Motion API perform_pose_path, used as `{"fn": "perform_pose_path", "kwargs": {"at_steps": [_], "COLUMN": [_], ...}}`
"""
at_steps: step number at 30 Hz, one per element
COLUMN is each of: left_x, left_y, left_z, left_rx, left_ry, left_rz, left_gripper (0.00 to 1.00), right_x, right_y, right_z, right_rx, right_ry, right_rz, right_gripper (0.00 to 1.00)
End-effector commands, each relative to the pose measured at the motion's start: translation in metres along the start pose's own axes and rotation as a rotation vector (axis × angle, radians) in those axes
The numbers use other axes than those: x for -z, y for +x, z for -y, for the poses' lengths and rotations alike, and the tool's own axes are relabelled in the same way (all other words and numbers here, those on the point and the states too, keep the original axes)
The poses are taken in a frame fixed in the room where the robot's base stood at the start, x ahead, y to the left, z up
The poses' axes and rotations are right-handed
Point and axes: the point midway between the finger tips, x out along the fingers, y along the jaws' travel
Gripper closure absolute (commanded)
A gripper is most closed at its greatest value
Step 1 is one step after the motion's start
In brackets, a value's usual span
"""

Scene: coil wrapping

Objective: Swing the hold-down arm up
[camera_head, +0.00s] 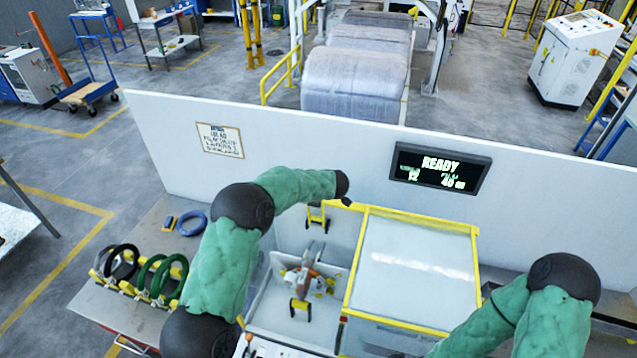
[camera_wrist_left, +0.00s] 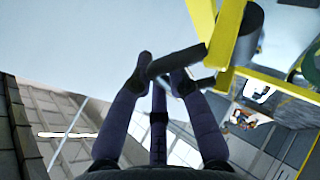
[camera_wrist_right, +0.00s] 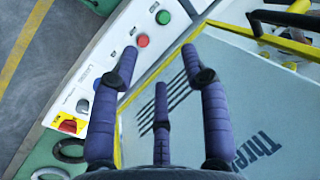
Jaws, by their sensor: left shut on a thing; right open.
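The hold-down arm is the yellow bracket (camera_head: 318,216) at the back wall of the wrapping bay, beside the yellow-framed cover. In the left wrist view, the yellow arm (camera_wrist_left: 228,35) carries a dark cylinder and a thin dark bar (camera_wrist_left: 172,64). My left gripper (camera_wrist_left: 165,72) is shut on that dark bar, with fingers on both sides of it. In the head view, the left gripper is mostly hidden behind its wrist.
The panel has a green button (camera_wrist_right: 163,17) and a red button (camera_wrist_right: 143,40). The yellow-framed cover (camera_head: 415,262) stands between my arms. A rack of coils (camera_head: 150,275) is at left. The white wall (camera_head: 280,150) bears a READY display (camera_head: 440,168).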

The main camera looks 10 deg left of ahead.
Motion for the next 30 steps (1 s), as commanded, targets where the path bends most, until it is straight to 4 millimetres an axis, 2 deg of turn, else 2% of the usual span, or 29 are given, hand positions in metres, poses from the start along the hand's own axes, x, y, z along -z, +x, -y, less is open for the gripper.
{"fn": "perform_pose_path", "kwargs": {"at_steps": [1,3,4,13,17,22,30], "left_x": [-0.003,-0.003,-0.003,-0.001,-0.001,-0.001,-0.002], "left_y": [0.002,0.002,0.002,0.001,-0.006,-0.031,-0.085], "left_z": [0.007,0.007,0.007,0.003,0.002,0.001,0.002], "left_rx": [0.011,0.011,0.011,0.005,0.003,0.002,0.003], "left_ry": [0.003,0.003,0.003,0.001,0.001,0.002,0.003], "left_rz": [0.003,0.003,0.003,0.001,0.001,0.003,0.002], "left_gripper": [0.79,0.59,0.56,0.56,0.56,0.56,0.56], "right_x": [0.0,0.0,0.0,0.0,0.0,0.0,0.0], "right_y": [0.0,0.0,0.0,0.0,0.0,0.0,0.0], "right_z": [0.0,0.0,0.0,0.0,0.0,0.0,0.0], "right_rx": [0.0,0.0,0.0,0.0,0.0,0.0,0.0], "right_ry": [0.0,0.0,0.0,0.0,0.0,0.0,0.0], "right_rz": [0.0,0.0,0.0,0.0,0.0,0.0,0.0], "right_gripper": [0.54,0.54,0.54,0.54,0.54,0.54,0.54]}}
